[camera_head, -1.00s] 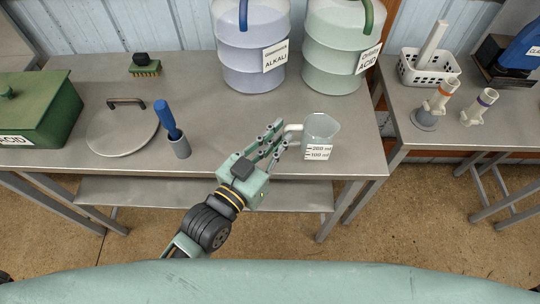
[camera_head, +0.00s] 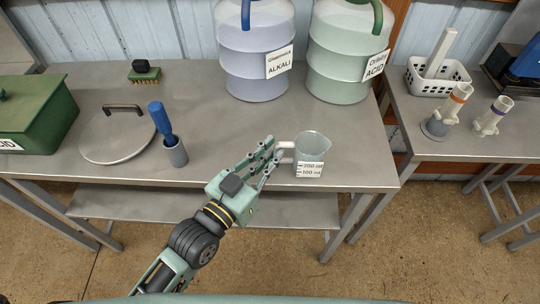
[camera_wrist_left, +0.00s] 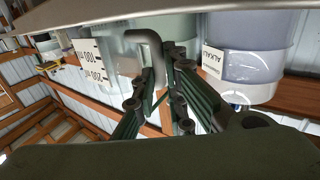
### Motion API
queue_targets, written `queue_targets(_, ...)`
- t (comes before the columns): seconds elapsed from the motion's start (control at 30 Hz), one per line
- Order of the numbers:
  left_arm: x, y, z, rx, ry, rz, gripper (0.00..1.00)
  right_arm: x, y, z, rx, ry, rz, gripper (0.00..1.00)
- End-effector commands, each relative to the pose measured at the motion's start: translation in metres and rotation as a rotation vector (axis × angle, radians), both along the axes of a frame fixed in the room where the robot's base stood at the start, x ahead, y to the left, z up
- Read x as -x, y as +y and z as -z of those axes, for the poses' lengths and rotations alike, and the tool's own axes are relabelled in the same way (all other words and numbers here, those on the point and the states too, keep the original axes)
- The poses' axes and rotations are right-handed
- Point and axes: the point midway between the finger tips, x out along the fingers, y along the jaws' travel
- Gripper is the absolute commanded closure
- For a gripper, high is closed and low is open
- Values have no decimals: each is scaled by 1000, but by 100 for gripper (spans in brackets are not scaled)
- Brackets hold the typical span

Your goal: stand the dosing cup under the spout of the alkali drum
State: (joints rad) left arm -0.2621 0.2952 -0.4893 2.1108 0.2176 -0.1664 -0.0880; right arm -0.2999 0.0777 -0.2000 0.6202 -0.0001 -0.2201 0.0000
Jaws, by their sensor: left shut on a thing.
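The dosing cup (camera_head: 311,153) is a clear beaker with a white scale label and a pale handle, upright at the front right of the left table. My left gripper (camera_head: 277,152) is shut on its handle from the left. The cup (camera_wrist_left: 92,62) and handle also show in the left wrist view, upside down. I cannot tell if its base touches the table. The alkali drum (camera_head: 253,52), bluish with a blue handle, stands at the back, behind and left of the cup. It also shows in the wrist view (camera_wrist_left: 258,62). I cannot make out its spout. My right gripper is out of view.
The greenish acid drum (camera_head: 342,75) stands right of the alkali drum. Tabletop before the drums is clear.

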Motion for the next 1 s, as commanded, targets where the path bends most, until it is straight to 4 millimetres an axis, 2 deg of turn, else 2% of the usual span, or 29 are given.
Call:
queue_targets(0.07, 0, 0, 4, -1, 1, 0, 100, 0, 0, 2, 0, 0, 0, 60)
queue_targets(0.1, 0, 0, 4, -1, 1, 0, 88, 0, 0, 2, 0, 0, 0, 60)
queue_targets(0.3, 0, 0, 4, -1, 1, 0, 71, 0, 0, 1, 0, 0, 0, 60)
queue_targets(0.6, 0, 0, 4, -1, 1, 0, 70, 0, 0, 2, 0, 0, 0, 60)
queue_targets(0.77, 0, 0, 7, 0, -2, 0, 70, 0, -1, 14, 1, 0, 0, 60)
queue_targets(1.0, 40, 26, 6, -4, 4, 1, 70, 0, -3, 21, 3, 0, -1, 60)
